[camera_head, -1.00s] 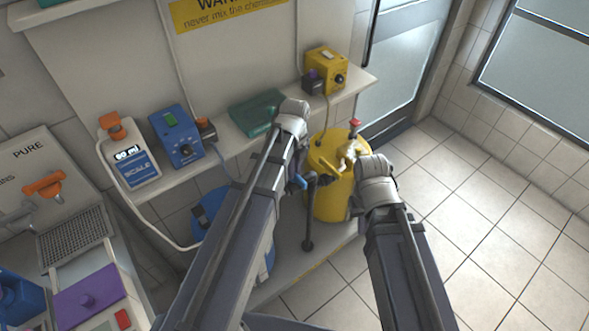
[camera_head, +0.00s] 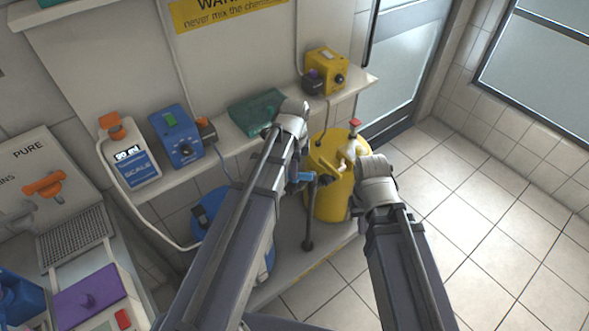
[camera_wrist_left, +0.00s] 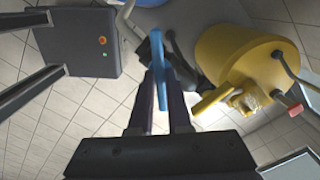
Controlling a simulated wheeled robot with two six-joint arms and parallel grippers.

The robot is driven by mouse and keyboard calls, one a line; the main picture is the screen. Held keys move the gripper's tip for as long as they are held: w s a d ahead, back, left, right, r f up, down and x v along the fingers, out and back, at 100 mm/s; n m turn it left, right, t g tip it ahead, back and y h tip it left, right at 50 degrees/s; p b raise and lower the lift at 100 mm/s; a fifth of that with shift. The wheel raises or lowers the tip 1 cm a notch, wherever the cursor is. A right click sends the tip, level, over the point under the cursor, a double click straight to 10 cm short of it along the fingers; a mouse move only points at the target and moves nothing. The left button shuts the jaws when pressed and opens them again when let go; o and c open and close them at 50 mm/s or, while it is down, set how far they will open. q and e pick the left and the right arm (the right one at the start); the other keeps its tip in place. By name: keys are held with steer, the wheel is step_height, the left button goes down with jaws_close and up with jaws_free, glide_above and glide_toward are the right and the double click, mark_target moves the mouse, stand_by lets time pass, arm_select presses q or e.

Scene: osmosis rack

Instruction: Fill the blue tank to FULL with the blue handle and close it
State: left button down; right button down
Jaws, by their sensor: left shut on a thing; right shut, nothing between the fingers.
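The blue tank (camera_head: 207,212) stands at the lower left under the shelf, mostly hidden behind my left arm. The blue handle (camera_head: 300,177) shows just right of my left wrist, in front of the yellow tank. In the left wrist view the blue handle (camera_wrist_left: 160,95) is a long bar running between the dark fingers of my left gripper (camera_wrist_left: 160,85), which is shut on it. My right gripper (camera_head: 357,207) is beside the yellow tank, mostly hidden by its own arm; it is shut and empty. The tank's fill level cannot be read.
The yellow tank (camera_head: 328,198) with a red-tipped tap (camera_head: 355,123) stands close to both arms. The tiled floor at right is clear.

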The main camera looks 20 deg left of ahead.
arm_select(q)
steer(key=n, duration=0.4)
steer(key=shift+n, duration=2.2)
steer(key=c, duration=0.9)
jaws_free()
steer(key=shift+o, duration=0.2)
steer(key=shift+r, duration=0.1)
step_height(320, 180, up, 8)
steer(key=p, duration=0.8)
steer(key=shift+f, duration=0.2)
